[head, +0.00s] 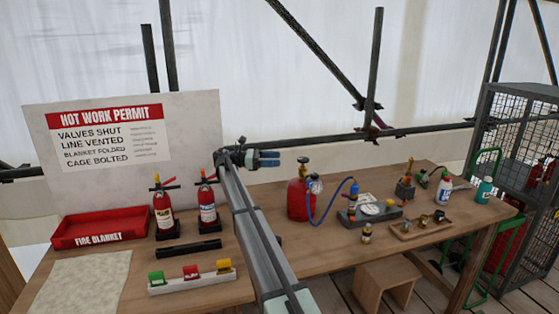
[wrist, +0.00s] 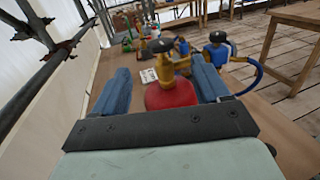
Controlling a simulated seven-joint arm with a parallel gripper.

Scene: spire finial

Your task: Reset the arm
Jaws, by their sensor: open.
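My gripper (head: 268,158) is open, with two blue fingers, at the end of my long grey arm in the head view. It is raised above the table near its back edge and points right. In the wrist view my gripper (wrist: 160,68) shows its fingers spread apart. A red gas cylinder (head: 300,200) with a brass valve and gauge stands on the table to the right of my gripper. The cylinder (wrist: 170,95) shows between the fingers in the wrist view, beyond them; nothing appears held.
A wooden table (head: 260,260) holds two fire extinguishers (head: 163,208), a red fire blanket tray (head: 100,228), coloured blocks on a white holder (head: 192,280), a gauge plate (head: 370,212) and bottles (head: 444,188). A permit board (head: 130,145) and scaffold poles stand behind. A cage (head: 520,150) is at right.

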